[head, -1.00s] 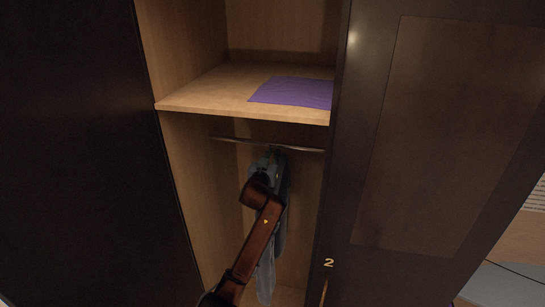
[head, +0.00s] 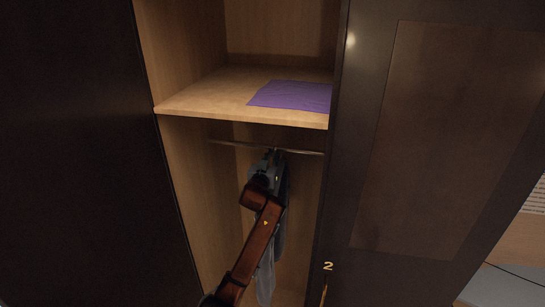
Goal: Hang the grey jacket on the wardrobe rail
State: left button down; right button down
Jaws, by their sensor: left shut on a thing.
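The grey jacket (head: 267,272) hangs down inside the wardrobe, partly hidden behind my left arm. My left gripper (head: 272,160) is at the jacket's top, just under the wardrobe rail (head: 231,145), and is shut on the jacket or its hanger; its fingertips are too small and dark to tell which. The top of the jacket is close to the rail. I cannot tell whether a hook sits over the rail. My right gripper is not in view.
A wooden shelf (head: 200,95) with a folded purple cloth (head: 291,96) lies above the rail. A dark door marked 2 (head: 410,150) stands to the right of the opening, and a dark panel (head: 75,150) bounds it on the left. The rail's left part is clear.

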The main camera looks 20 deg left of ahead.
pick_arm(q)
jog(key=shift+f+b, duration=0.75)
jog(key=shift+f, duration=0.3)
dwell(0.4)
